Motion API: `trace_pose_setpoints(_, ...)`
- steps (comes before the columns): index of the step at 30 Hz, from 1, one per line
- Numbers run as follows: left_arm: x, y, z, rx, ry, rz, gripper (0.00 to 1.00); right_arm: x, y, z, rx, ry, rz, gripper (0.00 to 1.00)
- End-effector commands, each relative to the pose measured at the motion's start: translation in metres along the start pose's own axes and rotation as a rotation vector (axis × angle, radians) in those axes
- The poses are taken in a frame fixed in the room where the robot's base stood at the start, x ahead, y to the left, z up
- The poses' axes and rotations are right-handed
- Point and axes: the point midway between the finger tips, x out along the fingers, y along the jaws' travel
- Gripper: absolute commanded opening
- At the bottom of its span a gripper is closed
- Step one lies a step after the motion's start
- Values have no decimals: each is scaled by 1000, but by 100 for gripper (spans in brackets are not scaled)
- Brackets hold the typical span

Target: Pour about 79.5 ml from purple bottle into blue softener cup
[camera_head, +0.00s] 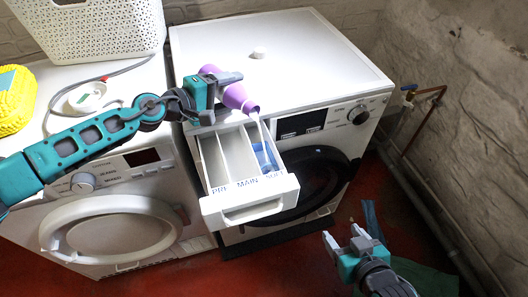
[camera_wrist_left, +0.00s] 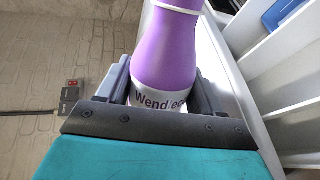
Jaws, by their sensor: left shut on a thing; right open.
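The purple bottle (camera_head: 238,97) is tilted mouth-down to the right above the open detergent drawer (camera_head: 238,203). A thin pale stream runs from its mouth towards the drawer's right compartment, marked SOFT. The blue softener cup (camera_head: 266,158) sits in that compartment, partly hidden by its walls; its liquid level cannot be made out. My left gripper (camera_head: 218,97) is shut on the bottle's body. In the left wrist view the bottle (camera_wrist_left: 172,50), with its white label, stands between both fingers. My right gripper (camera_head: 343,240) is open and empty, low over the floor right of the drawer.
The right washer's white top (camera_head: 300,55) holds a small white round cap (camera_head: 259,53). On the left machine are a white basket (camera_head: 95,30), a yellow item (camera_head: 14,98) and a white object with a cable (camera_head: 87,97). A pipe runs along the right wall.

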Motion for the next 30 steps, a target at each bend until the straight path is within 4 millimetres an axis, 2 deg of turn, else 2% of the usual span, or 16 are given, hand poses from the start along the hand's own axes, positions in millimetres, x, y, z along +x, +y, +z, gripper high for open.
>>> trace_pose_setpoints(30, 2, 3, -17, 27, 7, 1, 20, -2, 0, -3, 0, 1, 0, 64)
